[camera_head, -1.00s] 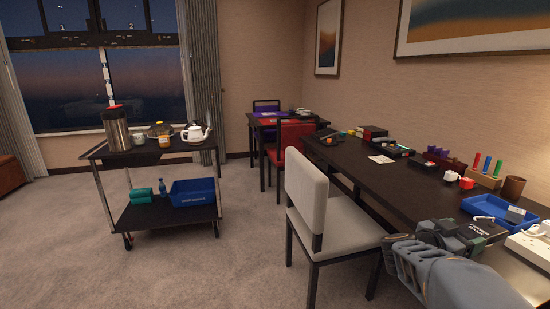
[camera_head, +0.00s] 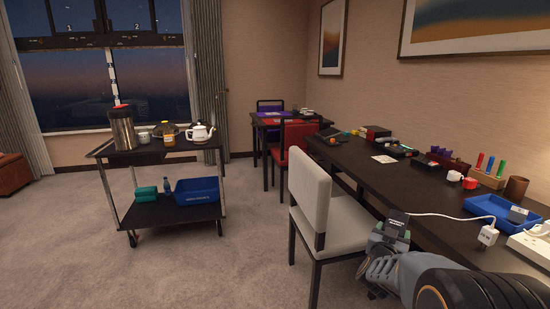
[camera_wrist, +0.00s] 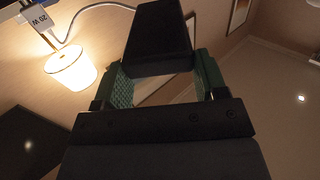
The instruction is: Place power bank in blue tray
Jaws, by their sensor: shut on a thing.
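A black, box-shaped power bank (camera_wrist: 158,40) is between the green-padded fingers of my gripper (camera_wrist: 160,85) in the wrist view. In the head view my gripper (camera_head: 388,240) is at the near edge of the desk, by the pale chair, with the dark power bank (camera_head: 396,216) at its tip. The blue tray (camera_head: 478,205) lies on the desk to the right of my gripper, well apart from it. A small dark grey item (camera_head: 517,214) is in the tray.
A white charger (camera_head: 488,235) with a cable and a white power strip (camera_head: 532,243) are near the tray. Mugs (camera_head: 469,183), a peg block (camera_head: 487,178) and a brown cup (camera_head: 516,187) stand behind it. The chair (camera_head: 311,195) is left of my arm. A cart (camera_head: 150,152) holds a blue bin (camera_head: 196,191).

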